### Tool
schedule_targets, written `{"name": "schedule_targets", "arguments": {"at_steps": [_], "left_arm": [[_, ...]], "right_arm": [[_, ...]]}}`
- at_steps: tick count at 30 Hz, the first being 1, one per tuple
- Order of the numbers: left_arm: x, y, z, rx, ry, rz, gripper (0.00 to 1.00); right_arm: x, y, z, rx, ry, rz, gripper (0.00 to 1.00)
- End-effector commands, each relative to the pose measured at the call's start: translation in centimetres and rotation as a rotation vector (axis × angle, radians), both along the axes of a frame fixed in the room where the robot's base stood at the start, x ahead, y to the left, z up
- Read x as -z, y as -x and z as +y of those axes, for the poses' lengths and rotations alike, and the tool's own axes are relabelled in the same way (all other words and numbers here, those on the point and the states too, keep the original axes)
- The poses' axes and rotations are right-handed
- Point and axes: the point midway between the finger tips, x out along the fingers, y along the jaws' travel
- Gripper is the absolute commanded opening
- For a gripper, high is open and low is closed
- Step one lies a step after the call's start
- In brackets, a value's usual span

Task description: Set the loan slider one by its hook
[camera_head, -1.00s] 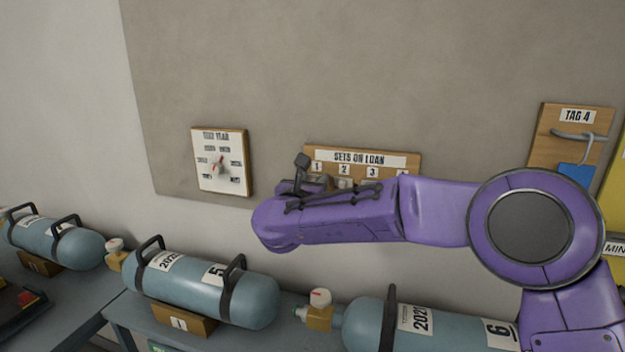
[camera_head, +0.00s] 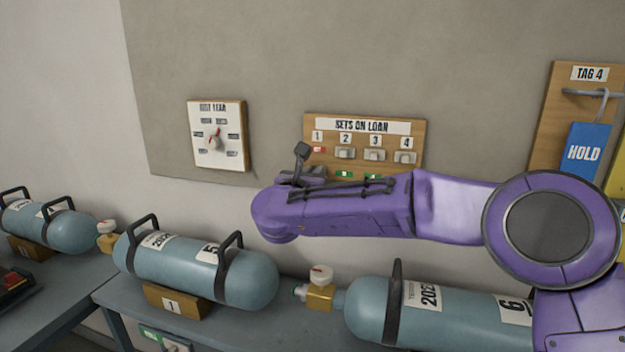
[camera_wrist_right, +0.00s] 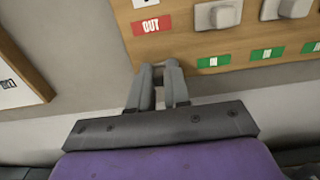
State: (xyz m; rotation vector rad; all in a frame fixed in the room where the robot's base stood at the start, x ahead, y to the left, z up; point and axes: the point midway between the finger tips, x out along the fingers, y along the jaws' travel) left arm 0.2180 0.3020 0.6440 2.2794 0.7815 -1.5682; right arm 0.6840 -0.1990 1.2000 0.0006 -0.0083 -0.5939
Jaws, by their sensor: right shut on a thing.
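The sets-on-loan board (camera_head: 421,135) hangs on the wall, with numbered slots 1 to 4. Sliders two (camera_head: 345,154), three (camera_head: 374,155) and four (camera_head: 405,157) sit high, with green IN labels lower down. At slot one the red OUT label (camera_head: 319,149) is uncovered; it also shows in the wrist view (camera_wrist_right: 152,26). My right gripper (camera_wrist_right: 158,72) is shut on slider one, low in its slot; the fingers mostly hide the slider. A blue HOLD tag (camera_head: 585,148) hangs from the hook (camera_head: 590,93) on the TAG 4 board. My left gripper is out of view.
A test-year dial board (camera_head: 240,140) is on the wall to the left. Blue cylinders (camera_head: 190,272) with black handles and valves lie on the bench (camera_head: 245,326) below my purple right arm. The wall between the two boards is clear.

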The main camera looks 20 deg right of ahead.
Motion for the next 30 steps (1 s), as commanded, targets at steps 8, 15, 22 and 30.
{"name": "schedule_targets", "arguments": {"at_steps": [8,15,22,30], "left_arm": [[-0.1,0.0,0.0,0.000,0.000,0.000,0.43],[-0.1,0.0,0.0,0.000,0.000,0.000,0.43],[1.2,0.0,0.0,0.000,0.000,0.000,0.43],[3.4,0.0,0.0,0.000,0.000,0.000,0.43]], "right_arm": [[0.7,0.0,0.0,0.001,-0.002,0.014,0.36],[0.5,0.0,0.0,0.001,-0.002,0.011,0.43],[0.7,1.9,1.3,-0.002,-0.001,0.007,0.43],[0.8,7.1,4.8,-0.001,0.000,0.009,0.43]]}}
